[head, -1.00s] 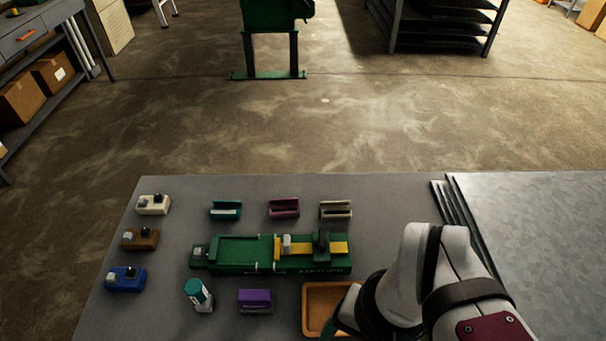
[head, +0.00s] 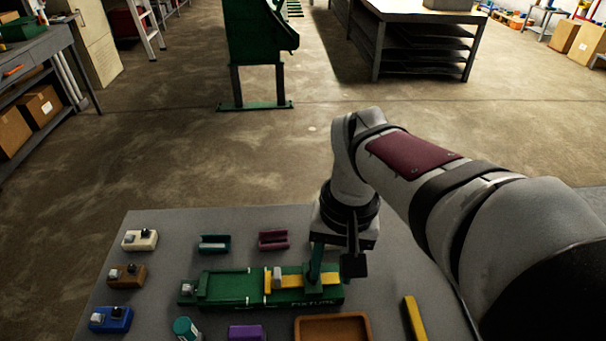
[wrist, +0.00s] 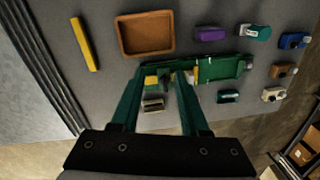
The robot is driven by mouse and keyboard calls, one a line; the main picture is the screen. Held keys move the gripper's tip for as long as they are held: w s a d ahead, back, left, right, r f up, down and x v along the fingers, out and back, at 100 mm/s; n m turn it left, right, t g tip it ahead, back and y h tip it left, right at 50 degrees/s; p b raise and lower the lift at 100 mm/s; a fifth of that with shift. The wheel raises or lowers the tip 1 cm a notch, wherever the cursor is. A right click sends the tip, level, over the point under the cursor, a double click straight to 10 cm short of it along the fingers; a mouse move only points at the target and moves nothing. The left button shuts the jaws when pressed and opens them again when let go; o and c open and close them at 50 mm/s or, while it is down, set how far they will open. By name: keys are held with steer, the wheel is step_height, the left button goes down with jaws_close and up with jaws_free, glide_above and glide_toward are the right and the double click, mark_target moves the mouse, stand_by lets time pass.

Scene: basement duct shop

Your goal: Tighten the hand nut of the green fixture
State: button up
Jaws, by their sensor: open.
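The green fixture (head: 225,286) lies on the grey table, with a grey block (head: 277,278) and a yellow strip (head: 292,281) on its right half. The fixture also shows in the wrist view (wrist: 225,68). My gripper (head: 334,270) points down over the fixture's right end, its jaws open. In the wrist view its two green fingers (wrist: 163,74) stand apart at the yellow strip's end. Something dark, likely the hand nut (wrist: 164,77), shows between the fingertips; contact cannot be told. In the head view the hand nut is hidden behind the fingers.
An orange-brown tray (head: 333,316) and a purple block (head: 246,332) lie in front of the fixture. A yellow bar (head: 413,318) lies to the right. Teal (head: 214,244) and maroon (head: 273,240) holders stand behind. White, brown and blue small blocks (head: 111,319) line the left.

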steer(key=w+a+f+n, duration=0.2)
steer(key=w, duration=0.9)
steer(key=shift+h, duration=0.4)
steer(key=f, duration=1.5)
steer(key=shift+d+f, duration=0.25)
steer(key=shift+f, duration=0.1)
jaws_close()
